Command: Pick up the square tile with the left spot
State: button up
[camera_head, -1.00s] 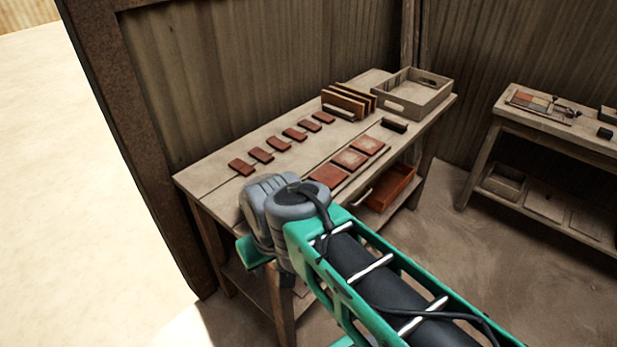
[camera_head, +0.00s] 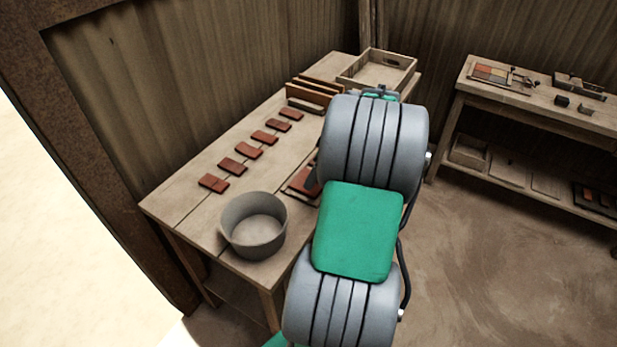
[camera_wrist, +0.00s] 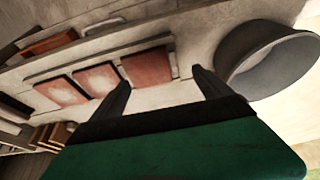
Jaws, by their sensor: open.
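In the wrist view three reddish square tiles lie in a row on the table: a left tile (camera_wrist: 60,91), a middle tile (camera_wrist: 97,79) with a pale patch, and a right tile (camera_wrist: 147,66). I cannot clearly make out spots on the outer two. My gripper (camera_wrist: 160,77) is open and empty. One finger overlaps the near side of the row between the middle and right tiles; the other is right of the right tile, near the pot. In the head view my arm hides most of the row; part of a tile (camera_head: 303,180) shows beside it.
A grey pot (camera_head: 254,243) stands at the table's near end. Small red tiles (camera_head: 249,151) lie in a line along the left side of the table (camera_head: 190,215). Upright boards (camera_head: 315,92) and a wooden tray (camera_head: 378,71) are at the back. A second bench (camera_head: 520,110) stands right.

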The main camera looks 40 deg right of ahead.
jog(key=shift+o, duration=1)
jog(key=d, duration=0.1)
jog(key=s+d+f, duration=0.1)
jog(key=d, duration=0.1)
jog(key=shift+s+d+f, duration=0.25)
jog(key=shift+s+f, duration=0.05)
jog(key=shift+s, duration=0.1)
jog(key=x, duration=0.2)
jog(key=p+x, duration=0.1)
jog(key=x, duration=0.1)
jog(key=p+x, duration=0.1)
jog(key=x, duration=0.2)
jog(key=shift+w, duration=0.3)
jog(key=c, duration=1.5)
